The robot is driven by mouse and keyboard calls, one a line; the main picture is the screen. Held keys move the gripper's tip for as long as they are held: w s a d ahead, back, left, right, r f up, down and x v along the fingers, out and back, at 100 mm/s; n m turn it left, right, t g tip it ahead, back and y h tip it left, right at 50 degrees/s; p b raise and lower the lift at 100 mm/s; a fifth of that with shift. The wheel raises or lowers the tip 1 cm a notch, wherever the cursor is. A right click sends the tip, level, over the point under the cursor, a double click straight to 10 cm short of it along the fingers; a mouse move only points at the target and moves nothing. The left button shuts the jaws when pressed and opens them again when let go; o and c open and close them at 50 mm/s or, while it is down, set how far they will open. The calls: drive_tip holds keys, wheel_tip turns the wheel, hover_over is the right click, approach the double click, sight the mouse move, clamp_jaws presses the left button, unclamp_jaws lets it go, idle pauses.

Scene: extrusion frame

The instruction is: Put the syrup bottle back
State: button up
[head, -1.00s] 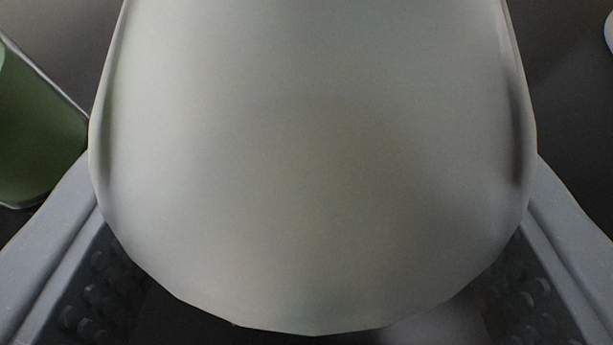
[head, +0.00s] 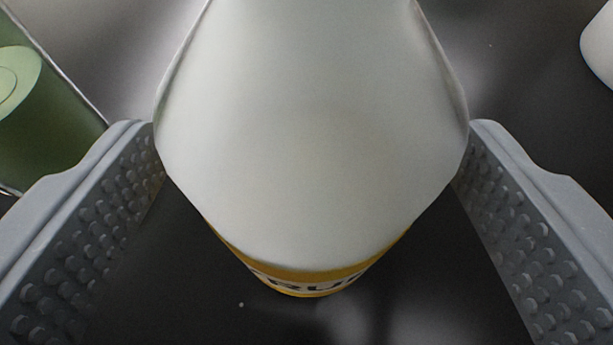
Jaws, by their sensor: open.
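The syrup bottle (head: 310,150) fills the middle of the head view. It is white, with a yellow band and dark letters low on its side, and it stands on a dark, shiny surface. My gripper (head: 312,140) is open, with one grey studded finger on each side of the bottle. The fingertips are beside the bottle's widest part, and I cannot tell whether they touch it. The bottle's top runs out of the upper edge of the picture.
A green container (head: 45,125) with a pale green round part stands at the left, close to my left finger. A white rounded object (head: 600,45) is cut off at the upper right edge. The dark surface (head: 200,300) is bare around the bottle's foot.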

drive_tip(key=p+v, duration=0.1)
drive_tip(key=v, duration=0.9)
drive_tip(key=shift+r, duration=0.15)
drive_tip(key=s+r+t, duration=0.1)
drive_tip(key=s+r, duration=0.2)
drive_tip(key=r, duration=1.8)
drive_tip(key=s+r, duration=0.5)
drive_tip(key=r, duration=0.3)
drive_tip(key=s+d+r+n+y, duration=0.1)
drive_tip(key=s+r, duration=0.4)
drive_tip(key=r, duration=0.3)
drive_tip(key=shift+s+d+t, duration=0.25)
drive_tip(key=shift+s+t, duration=0.15)
drive_tip(key=shift+r, duration=0.1)
drive_tip(key=shift+r, duration=0.1)
